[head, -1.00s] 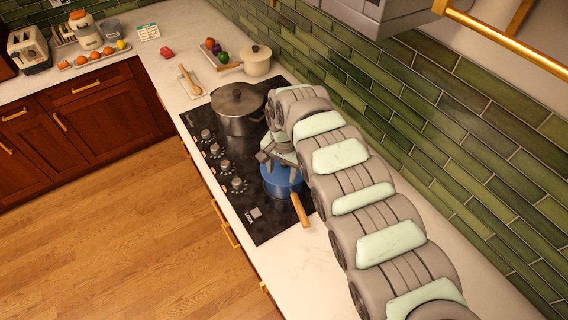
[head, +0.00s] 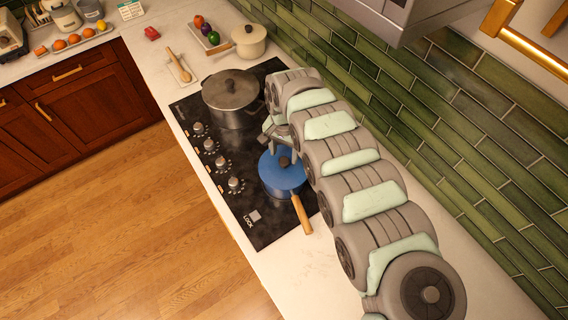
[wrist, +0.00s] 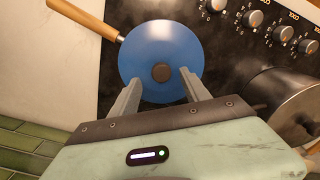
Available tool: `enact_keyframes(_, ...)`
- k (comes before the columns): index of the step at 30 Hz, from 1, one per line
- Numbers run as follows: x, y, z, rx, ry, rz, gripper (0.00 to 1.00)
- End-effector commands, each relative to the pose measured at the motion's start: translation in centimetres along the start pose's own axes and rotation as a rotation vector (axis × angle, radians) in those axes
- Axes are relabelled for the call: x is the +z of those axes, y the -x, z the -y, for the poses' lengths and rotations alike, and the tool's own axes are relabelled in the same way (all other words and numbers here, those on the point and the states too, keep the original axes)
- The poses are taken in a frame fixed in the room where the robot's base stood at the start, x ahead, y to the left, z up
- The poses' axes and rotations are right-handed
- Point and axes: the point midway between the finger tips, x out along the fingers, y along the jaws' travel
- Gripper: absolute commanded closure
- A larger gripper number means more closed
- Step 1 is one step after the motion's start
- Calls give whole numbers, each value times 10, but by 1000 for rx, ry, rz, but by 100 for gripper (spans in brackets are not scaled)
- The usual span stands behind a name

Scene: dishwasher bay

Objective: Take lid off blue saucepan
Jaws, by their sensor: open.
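The blue saucepan (head: 281,184) stands on the black cooktop at its near end, its wooden handle (head: 301,213) pointing toward the front counter. Its blue lid (wrist: 160,45) is on it, with a dark round knob (wrist: 161,72) in the middle; the knob also shows in the head view (head: 284,162). My gripper (wrist: 158,84) is open and empty. In the wrist view its two fingers reach over the lid's edge, one on each side of the knob and apart from it. In the head view my arm partly hides the gripper (head: 277,145).
A large grey lidded pot (head: 231,98) stands close by on the cooktop (head: 205,190); it also shows in the wrist view (wrist: 290,105). Control knobs (head: 209,145) line the cooktop's left side. A green tiled wall (head: 440,140) is right of my arm. The counter (head: 300,265) in front is bare.

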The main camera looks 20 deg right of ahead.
Motion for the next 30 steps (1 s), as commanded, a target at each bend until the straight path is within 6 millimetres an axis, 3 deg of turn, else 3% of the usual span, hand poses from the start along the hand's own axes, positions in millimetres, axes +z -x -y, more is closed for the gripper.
enact_keyframes(13,-1,-45,3,-4,-2,1,45)
enact_keyframes(23,-2,-51,1,-1,-1,-3,45)
enact_keyframes(30,-2,-51,1,-1,-1,-2,63)
